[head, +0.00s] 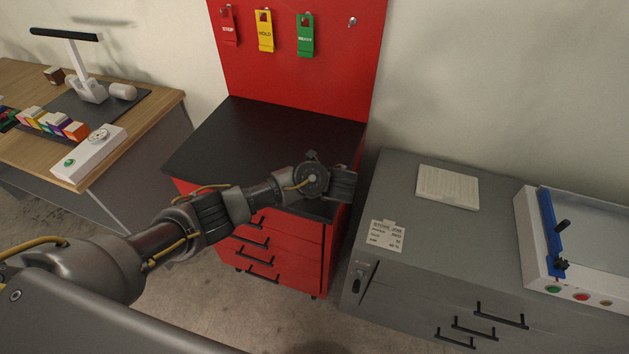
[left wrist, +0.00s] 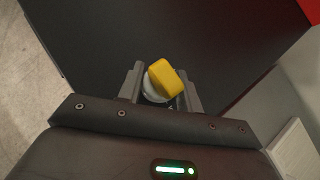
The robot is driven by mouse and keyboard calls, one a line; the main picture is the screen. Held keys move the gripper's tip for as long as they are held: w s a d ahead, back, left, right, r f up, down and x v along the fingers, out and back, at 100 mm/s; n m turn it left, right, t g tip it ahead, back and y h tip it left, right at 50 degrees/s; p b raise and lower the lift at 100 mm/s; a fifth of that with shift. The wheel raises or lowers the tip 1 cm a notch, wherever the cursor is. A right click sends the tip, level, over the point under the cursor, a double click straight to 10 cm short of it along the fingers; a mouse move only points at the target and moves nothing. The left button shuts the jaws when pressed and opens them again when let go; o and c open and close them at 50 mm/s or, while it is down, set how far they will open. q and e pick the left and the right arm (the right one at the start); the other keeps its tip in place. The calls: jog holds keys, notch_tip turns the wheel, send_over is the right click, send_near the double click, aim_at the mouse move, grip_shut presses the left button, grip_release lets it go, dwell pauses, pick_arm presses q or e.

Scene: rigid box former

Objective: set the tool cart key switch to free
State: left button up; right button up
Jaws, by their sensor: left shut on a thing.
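The red tool cart (head: 262,140) with a black top stands in the middle of the head view. My left gripper (head: 343,184) is over the front right corner of its top and hides the key switch there. In the left wrist view, a yellow key handle (left wrist: 166,76) with a pale round part (left wrist: 151,92) beneath it lies between the fingers of my left gripper (left wrist: 160,88), which is shut on it. The yellow handle is tilted in the picture. Any position marks around the switch are hidden or too small to read. My right gripper is not in view.
Red, yellow and green tags (head: 265,31) hang on the cart's red back panel. A grey cabinet (head: 420,240) with a paper pad (head: 448,187) and a job card (head: 385,236) stands close on the right. A wooden desk (head: 140,92) is at left. The cart top is otherwise clear.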

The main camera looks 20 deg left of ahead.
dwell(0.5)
pick_arm(q)
jog(key=o, duration=1)
jog(key=v, duration=1)
jog(key=shift+d+r+p, duration=0.2)
jog(key=shift+r+p, duration=0.15)
jog(key=shift+p, duration=0.1)
jog(key=shift+s, duration=0.15)
